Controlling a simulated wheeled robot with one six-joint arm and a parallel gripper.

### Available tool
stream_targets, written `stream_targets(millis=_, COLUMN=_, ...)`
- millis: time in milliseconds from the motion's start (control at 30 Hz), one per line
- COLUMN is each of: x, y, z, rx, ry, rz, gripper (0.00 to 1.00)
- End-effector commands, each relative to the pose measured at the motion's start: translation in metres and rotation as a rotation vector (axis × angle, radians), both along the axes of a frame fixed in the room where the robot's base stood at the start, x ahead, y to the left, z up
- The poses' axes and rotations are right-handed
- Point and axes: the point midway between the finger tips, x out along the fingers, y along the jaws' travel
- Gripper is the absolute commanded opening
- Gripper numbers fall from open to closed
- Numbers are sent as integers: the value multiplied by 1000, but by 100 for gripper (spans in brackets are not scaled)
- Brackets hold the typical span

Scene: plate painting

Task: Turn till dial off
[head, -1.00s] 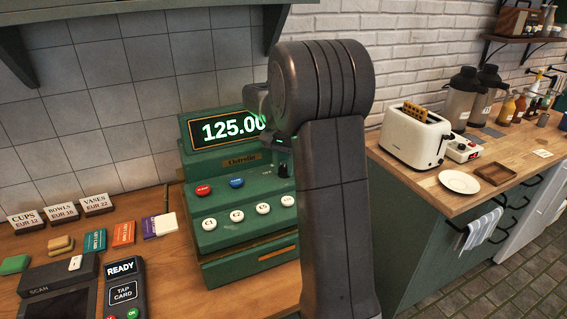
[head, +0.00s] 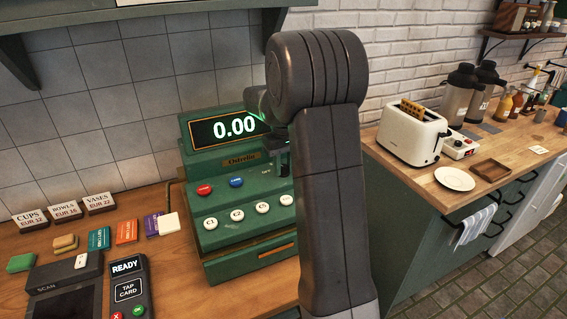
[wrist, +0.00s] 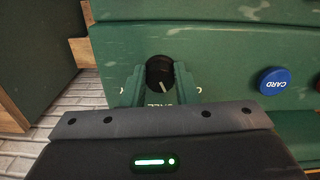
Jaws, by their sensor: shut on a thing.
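The green till (head: 215,240) stands on the wooden counter, and its display (head: 222,127) reads 0.00. Its black dial (wrist: 159,73) shows in the wrist view between the two green fingers of my gripper (wrist: 160,88). The fingers are shut on the dial from both sides. A white mark on the dial points down and slightly right in that view. The lettering around the dial is partly covered by the fingers. In the head view my gripper (head: 281,158) is at the till's right side, and my arm hides much of it and the dial.
The red button (head: 204,190), blue CARD button (head: 236,182) and white keys (head: 237,216) are left of my arm. A card reader (head: 127,290) and price signs (head: 65,211) are further left. A toaster (head: 412,135) and plate (head: 454,179) stand on the right counter.

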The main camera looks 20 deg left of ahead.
Motion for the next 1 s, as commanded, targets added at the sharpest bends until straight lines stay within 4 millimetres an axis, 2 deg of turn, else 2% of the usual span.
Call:
stream_targets(millis=200, x=2, y=0, z=2, rx=2, ry=-4, rz=176, gripper=4)
stream_targets(millis=500, x=2, y=0, z=2, rx=3, ry=-4, rz=338, gripper=4)
stream_targets(millis=1000, x=2, y=0, z=2, rx=3, ry=-6, rz=404, gripper=4)
